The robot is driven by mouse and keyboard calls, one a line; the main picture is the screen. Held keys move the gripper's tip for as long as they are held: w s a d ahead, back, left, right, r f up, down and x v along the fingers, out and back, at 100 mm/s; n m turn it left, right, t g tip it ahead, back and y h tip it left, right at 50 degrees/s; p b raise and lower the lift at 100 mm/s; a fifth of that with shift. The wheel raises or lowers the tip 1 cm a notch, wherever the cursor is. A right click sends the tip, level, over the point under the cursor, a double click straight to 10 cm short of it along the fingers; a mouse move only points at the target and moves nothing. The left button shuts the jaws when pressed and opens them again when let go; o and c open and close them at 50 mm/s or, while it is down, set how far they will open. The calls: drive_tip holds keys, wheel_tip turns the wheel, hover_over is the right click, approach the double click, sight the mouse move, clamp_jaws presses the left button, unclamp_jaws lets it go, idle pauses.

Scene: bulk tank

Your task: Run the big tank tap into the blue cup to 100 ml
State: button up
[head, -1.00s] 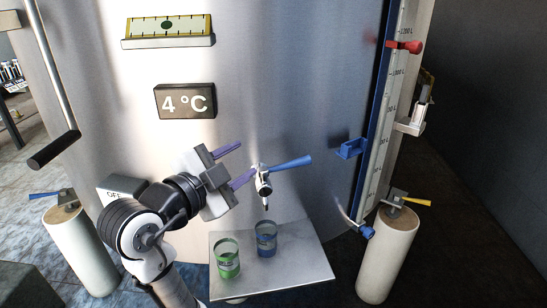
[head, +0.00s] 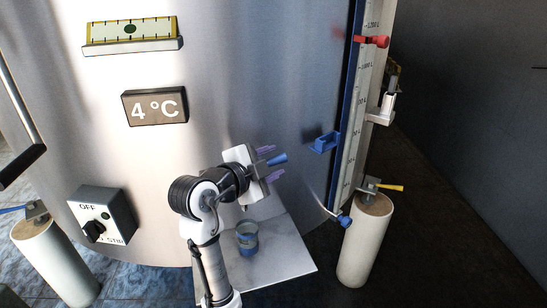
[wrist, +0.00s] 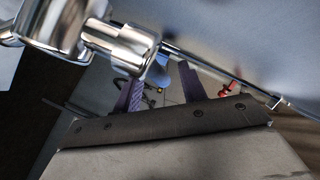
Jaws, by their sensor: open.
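My gripper (head: 274,162) is open in front of the tank, its two purple fingers on either side of the tap's blue lever (head: 279,160). I cannot tell whether they touch it. In the wrist view the chrome tap (wrist: 118,45) is close, right by the fingers. In the head view my arm hides most of the tap; only the spout tip (head: 244,207) shows below. The blue cup (head: 247,240) stands upright on the pale shelf (head: 285,256), roughly under the spout. Its liquid level is too small to tell, and no stream shows.
A dial box marked OFF (head: 100,214) is on the tank at left. Posts (head: 366,238) flank the tank. The shelf's right part is clear.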

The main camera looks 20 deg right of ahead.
drive_tip(key=shift+w+d+f, duration=0.2)
drive_tip(key=shift+w+d, duration=0.1)
drive_tip(key=shift+d, duration=0.2)
clamp_jaws()
